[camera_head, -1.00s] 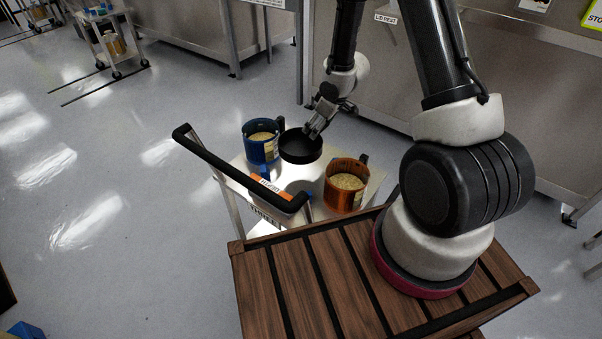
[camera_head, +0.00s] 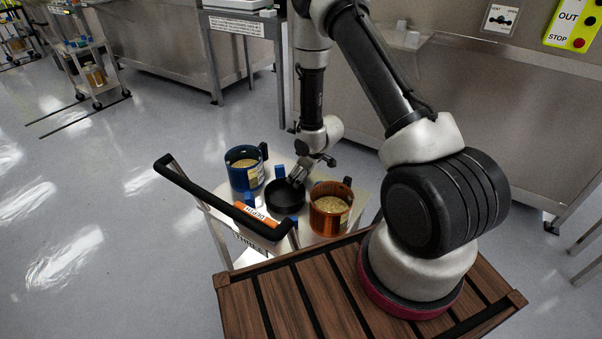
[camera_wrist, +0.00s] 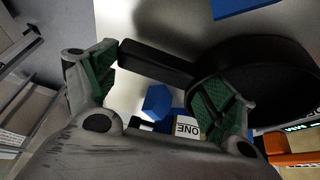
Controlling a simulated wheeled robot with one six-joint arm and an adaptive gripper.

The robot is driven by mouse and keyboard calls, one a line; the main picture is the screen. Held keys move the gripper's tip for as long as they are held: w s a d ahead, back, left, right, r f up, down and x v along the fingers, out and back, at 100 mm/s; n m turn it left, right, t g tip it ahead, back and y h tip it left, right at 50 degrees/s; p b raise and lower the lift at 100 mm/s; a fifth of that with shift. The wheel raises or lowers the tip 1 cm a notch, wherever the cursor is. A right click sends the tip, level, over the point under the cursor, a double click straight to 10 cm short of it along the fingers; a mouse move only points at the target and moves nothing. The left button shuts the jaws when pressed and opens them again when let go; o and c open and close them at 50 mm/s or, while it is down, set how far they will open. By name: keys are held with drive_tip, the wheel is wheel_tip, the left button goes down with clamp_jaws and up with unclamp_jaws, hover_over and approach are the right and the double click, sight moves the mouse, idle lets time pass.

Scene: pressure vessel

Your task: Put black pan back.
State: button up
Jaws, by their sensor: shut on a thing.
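The black pan (camera_head: 287,197) is low over or on the white cart top (camera_head: 222,207), between the blue pot and the orange pot. I cannot tell whether its base touches the cart. My gripper (camera_head: 297,176) is at the pan's back right edge, pointing down, shut on the pan. In the wrist view, the black pan (camera_wrist: 275,75) is at the right, and its handle runs left between my two fingers (camera_wrist: 158,88). The pan's underside is hidden.
The blue pot (camera_head: 244,172) stands left of the pan and the orange pot (camera_head: 329,212) right of it, both close. Blue blocks stand around the pan on the cart. A black cart handle (camera_head: 215,196) crosses the near left. A steel counter (camera_head: 390,120) stands behind.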

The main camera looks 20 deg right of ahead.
drive_tip(key=shift+f, duration=0.15)
drive_tip(key=o, duration=1.1)
drive_tip(key=shift+r, duration=0.45)
drive_tip(key=s+d+r+m+h, duration=0.1)
drive_tip(key=s+d+r, duration=0.2)
drive_tip(key=r, duration=0.7)
drive_tip(key=s+d+r+m+h, duration=0.1)
drive_tip(key=s+d+r, duration=0.2)
drive_tip(key=r, duration=0.7)
drive_tip(key=s+d+r+m+h, duration=0.1)
drive_tip(key=s+d+r, duration=0.2)
drive_tip(key=r, duration=0.8)
drive_tip(key=s+r+m, duration=0.1)
drive_tip(key=s+r, duration=0.3)
drive_tip(key=s, duration=0.3)
drive_tip(key=s+a+r+m, duration=0.1)
drive_tip(key=s+r+m, duration=0.1)
drive_tip(key=s+r, duration=0.3)
drive_tip(key=s+r+m, duration=0.1)
drive_tip(key=s+r, duration=0.4)
drive_tip(key=s, duration=0.6)
drive_tip(key=shift+s+a+m+y, duration=0.2)
drive_tip(key=shift+a+m+y, duration=0.1)
drive_tip(key=shift+a+m, duration=0.1)
